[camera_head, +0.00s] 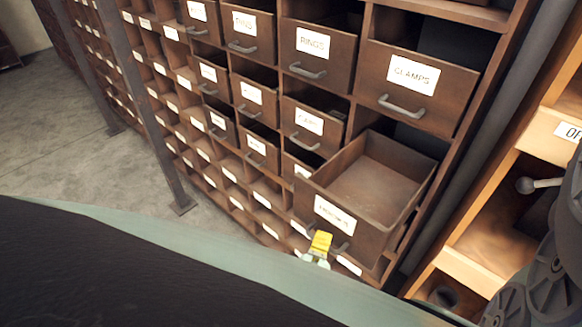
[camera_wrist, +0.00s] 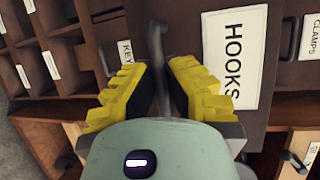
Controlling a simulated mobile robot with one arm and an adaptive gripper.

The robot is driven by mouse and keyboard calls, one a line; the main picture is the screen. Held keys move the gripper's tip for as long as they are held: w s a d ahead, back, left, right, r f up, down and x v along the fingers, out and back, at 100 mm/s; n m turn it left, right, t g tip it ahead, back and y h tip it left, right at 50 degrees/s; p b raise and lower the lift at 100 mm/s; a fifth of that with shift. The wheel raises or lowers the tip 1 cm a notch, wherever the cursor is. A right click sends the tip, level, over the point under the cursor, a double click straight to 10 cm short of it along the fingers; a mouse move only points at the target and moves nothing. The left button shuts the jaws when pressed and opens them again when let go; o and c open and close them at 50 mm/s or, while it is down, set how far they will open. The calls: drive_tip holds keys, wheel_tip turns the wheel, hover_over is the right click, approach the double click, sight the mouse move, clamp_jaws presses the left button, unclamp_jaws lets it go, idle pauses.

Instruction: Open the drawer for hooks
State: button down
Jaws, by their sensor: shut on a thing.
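The hooks drawer (camera_head: 358,235) is a brown wooden drawer, pulled well out of the cabinet, and its visible inside is empty. Its white label (camera_wrist: 235,55) reads HOOKS in the wrist view, where the picture is turned sideways. The grey metal handle (camera_wrist: 157,40) on its front runs between the yellow fingertips of my gripper (camera_wrist: 160,72). My gripper is shut on this handle. In the head view my gripper (camera_head: 320,243) shows only as a small yellow tip at the drawer front, with most of it hidden.
A dark post (camera_head: 150,110) stands at the left. A light wooden shelf (camera_head: 490,240) is close on the right. Grey floor (camera_head: 55,110) is clear at the far left.

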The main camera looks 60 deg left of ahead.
drive_tip(key=shift+s, duration=0.3)
drive_tip(key=c, duration=1)
unclamp_jaws()
drive_tip(key=v, duration=0.7)
drive_tip(key=shift+s+d, duration=0.15)
drive_tip(key=shift+r, duration=0.1)
